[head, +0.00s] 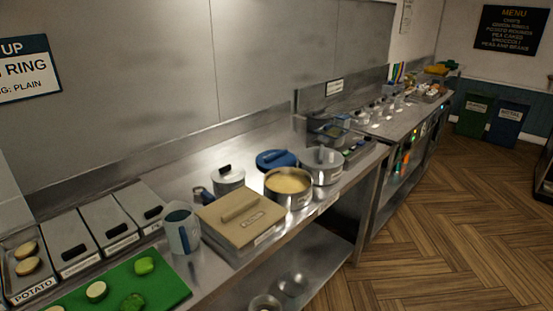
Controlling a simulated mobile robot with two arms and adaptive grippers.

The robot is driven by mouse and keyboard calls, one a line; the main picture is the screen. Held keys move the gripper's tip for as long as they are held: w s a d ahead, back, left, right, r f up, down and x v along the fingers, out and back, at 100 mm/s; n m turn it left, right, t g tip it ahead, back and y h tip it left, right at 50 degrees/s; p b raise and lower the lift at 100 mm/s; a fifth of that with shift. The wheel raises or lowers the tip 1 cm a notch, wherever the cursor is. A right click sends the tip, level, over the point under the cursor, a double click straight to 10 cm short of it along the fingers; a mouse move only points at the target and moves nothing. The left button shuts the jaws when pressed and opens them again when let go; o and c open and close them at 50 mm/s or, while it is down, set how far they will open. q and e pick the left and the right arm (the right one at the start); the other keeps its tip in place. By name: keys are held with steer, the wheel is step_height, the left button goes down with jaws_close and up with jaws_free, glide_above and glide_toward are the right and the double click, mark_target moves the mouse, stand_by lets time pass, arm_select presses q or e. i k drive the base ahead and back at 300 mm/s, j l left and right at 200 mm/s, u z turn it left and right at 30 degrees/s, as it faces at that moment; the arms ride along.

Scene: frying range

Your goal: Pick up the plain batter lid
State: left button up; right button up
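A blue round lid (276,160) with a dark handle lies on the steel counter, behind an open round pot (288,197) of tan batter. A beige square lid (241,212) with a bar handle covers a square container nearer to me; its label is too small to read. A grey round pot (320,167) stands right of the batter pot, and a smaller lidded pot (228,179) stands to its left. I cannot read which lid is marked plain batter. Neither gripper is in view.
A blue-grey jug (181,231) stands left of the beige lid. A green board (172,288) with cut vegetables and several lidded bins (75,242) are at the left. Bowls (291,284) sit on the lower shelf. The wooden floor (440,230) at right is clear.

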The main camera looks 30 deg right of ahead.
mark_target(268, 160)
steer(key=l+u, duration=0.1)
steer(key=l, duration=0.45)
steer(key=k+l+u, duration=0.1)
steer(key=l, duration=0.4)
steer(key=l+u, duration=0.1)
steer(key=l, duration=0.45)
steer(key=k+l+u, duration=0.1)
steer(key=l, duration=0.4)
steer(key=k+l+u, duration=0.15)
steer(key=l, duration=0.35)
